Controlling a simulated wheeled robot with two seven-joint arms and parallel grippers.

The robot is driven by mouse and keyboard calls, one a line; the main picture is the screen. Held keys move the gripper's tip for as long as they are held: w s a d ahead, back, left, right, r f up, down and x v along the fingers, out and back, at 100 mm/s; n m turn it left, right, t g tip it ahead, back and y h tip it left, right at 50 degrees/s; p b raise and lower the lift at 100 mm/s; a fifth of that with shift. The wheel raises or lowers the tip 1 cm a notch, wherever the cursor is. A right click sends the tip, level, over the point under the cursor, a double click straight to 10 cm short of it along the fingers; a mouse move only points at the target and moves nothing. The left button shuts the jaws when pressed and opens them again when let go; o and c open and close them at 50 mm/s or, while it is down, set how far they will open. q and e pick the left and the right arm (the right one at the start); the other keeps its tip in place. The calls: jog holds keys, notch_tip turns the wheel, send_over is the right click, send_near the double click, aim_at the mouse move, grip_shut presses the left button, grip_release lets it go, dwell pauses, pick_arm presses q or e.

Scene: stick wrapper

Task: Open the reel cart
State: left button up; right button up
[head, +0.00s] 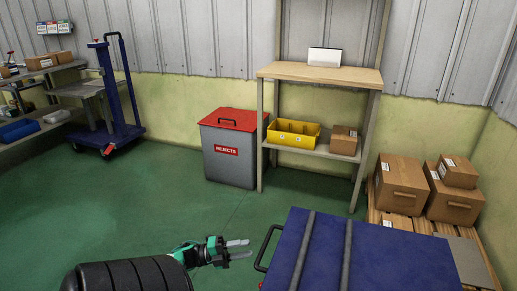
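A blue cart (322,254) with a flat top stands at the bottom right; I take it to be the reel cart. Two dark ribs or straps run along its top, and its top looks closed. A black bar handle (266,247) sticks out from its left side. The cart's lower part is cut off by the picture edge. My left gripper (240,249) is just left of the handle, apart from it. Its two grey fingers point right towards the handle, with a gap between them and nothing held. My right gripper is not in view.
A grey rejects bin (229,170) with a red lid and a wooden-topped bench (320,76) stand behind. The bench's shelf holds a yellow tray (293,134) and a carton. Cartons sit on a pallet (385,221) at the right. Green floor (120,195) is clear at left.

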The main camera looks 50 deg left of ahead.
pick_arm(q)
jog(key=v, duration=0.6)
jog(key=shift+a, duration=0.1)
dwell(0.4)
